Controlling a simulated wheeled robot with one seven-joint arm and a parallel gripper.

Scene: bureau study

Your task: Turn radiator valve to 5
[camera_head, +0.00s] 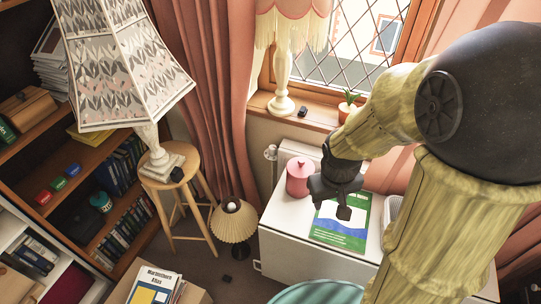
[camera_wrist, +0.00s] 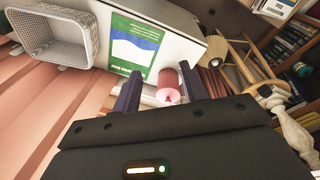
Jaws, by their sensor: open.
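A pale, knob-topped upright fitting (camera_head: 270,153), which looks like the radiator valve, stands below the window at the left end of the white furniture. Its number marks are too small to read. My gripper (camera_head: 333,203) is to the right of it and apart from it, over the white top near a pink lidded pot (camera_head: 298,178). In the wrist view my gripper (camera_wrist: 158,82) is open, its two dark fingers apart with nothing held. The pink pot (camera_wrist: 168,84) shows beyond and between the fingers. I cannot make out the valve in the wrist view.
A green and blue booklet (camera_head: 340,220) lies on the white top (camera_head: 290,235). A white basket (camera_wrist: 52,40) is beside it. A lamp with a cream pleated shade (camera_head: 234,221), a wooden stool (camera_head: 185,190) and a pink curtain (camera_head: 215,90) are to the left. A potted plant (camera_head: 348,106) is on the sill.

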